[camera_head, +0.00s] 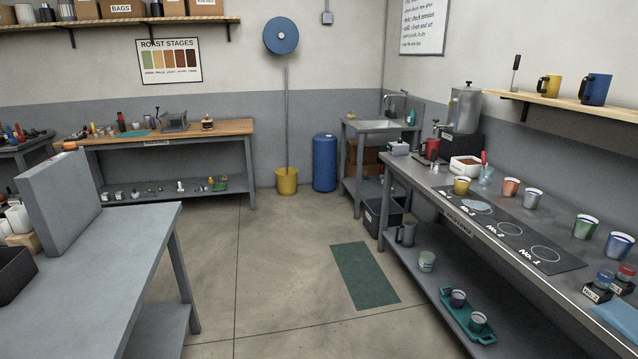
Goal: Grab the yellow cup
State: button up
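A small yellow cup (461,187) with a pale rim stands upright at the far end of the black mat (525,243) on the right-hand counter. It sits at the spot marked No. 3, beside a pale round piece (477,207). A yellow mug (548,86) also stands on the wall shelf at the upper right, next to a blue mug. My gripper is not in view, and nothing touches the yellow cup except what it stands on.
The right-hand counter (598,287) also holds an orange cup (511,188), a white cup (532,199), a green cup (585,227) and a blue cup (619,244). A white container (465,167) stands behind the yellow cup. A grey table (100,245) fills the left front. Floor between is open.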

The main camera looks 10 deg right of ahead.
aim_at(461, 185)
jog(key=i, duration=1.9)
jog(key=i+j+z, duration=0.1)
jog(key=i+z, duration=0.25)
jog(key=i, duration=0.25)
jog(key=i+j+z, duration=0.4)
jog(key=i, duration=0.15)
jog(key=i+j+z, duration=0.35)
jog(key=i, duration=0.2)
